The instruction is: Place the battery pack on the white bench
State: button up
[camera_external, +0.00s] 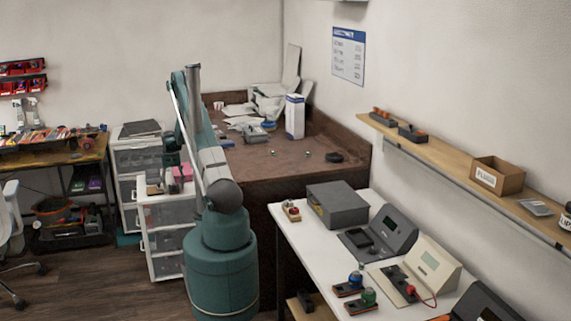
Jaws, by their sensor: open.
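The white bench (318,243) stands at the right front, with several devices on it. My gripper (171,158) is small and dark in this view. It hangs over the white drawer unit (157,213), left of my arm's base, and its jaws are open. Pink blocks (183,173) lie on top of the drawer unit, close to my gripper. I cannot tell whether one of them is the battery pack, or whether the gripper touches them. My arm hides part of the drawer top. No battery pack can be made out for sure on the bench.
On the bench are a grey box (338,204), a dark meter (381,233), a cream meter (425,263) and small colored parts. A brown work surface (285,165) with clutter lies behind my arm. A wooden shelf (450,160) runs above the bench. The bench's near-left part is bare.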

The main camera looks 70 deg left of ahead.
aim_at(174, 184)
jog(key=c, duration=1.3)
jog(key=shift+r, duration=0.15)
notch_tip(174, 184, up, 10)
jog(key=shift+f+p, duration=0.1)
jog(key=shift+p, duration=0.9)
